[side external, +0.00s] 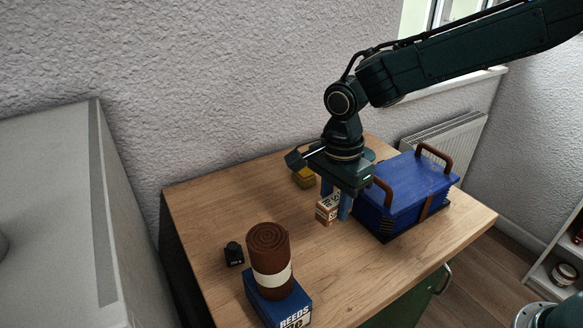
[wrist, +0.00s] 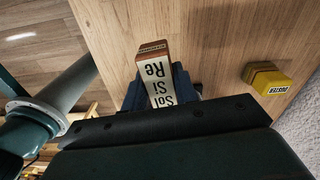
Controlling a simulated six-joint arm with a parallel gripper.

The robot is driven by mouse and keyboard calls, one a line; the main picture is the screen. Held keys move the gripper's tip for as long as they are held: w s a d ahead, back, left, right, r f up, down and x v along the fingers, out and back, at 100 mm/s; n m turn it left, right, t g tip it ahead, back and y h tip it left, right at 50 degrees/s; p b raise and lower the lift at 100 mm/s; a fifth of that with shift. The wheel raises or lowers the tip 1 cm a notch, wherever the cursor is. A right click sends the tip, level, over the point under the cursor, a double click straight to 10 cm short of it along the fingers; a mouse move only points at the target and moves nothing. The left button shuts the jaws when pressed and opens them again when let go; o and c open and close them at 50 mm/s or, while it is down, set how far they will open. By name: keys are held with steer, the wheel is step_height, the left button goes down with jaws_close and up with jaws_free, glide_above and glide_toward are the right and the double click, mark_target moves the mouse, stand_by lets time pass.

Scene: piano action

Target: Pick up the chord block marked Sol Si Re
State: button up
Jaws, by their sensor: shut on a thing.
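The chord block (side external: 327,209) is a small wooden block with a white label, and it sits between the blue fingers of my gripper (side external: 336,202) at the middle of the wooden table. In the wrist view the block (wrist: 155,77) shows its label reading Sol Si Re. My gripper (wrist: 161,88) is shut on the block there, with blue fingers at its sides. The lower end of the block is hidden by the dark gripper body. I cannot tell whether the block touches the table.
A blue case (side external: 408,193) with brown handles stands close right of my gripper. A yellow block (side external: 304,178) lies behind; it also shows in the wrist view (wrist: 267,80). A brown roll (side external: 270,262) on a blue reeds box (side external: 283,306) and a small black item (side external: 234,254) are in front.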

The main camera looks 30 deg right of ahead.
mark_target(336, 198)
step_height(336, 198, up, 10)
stand_by(0.4)
stand_by(0.5)
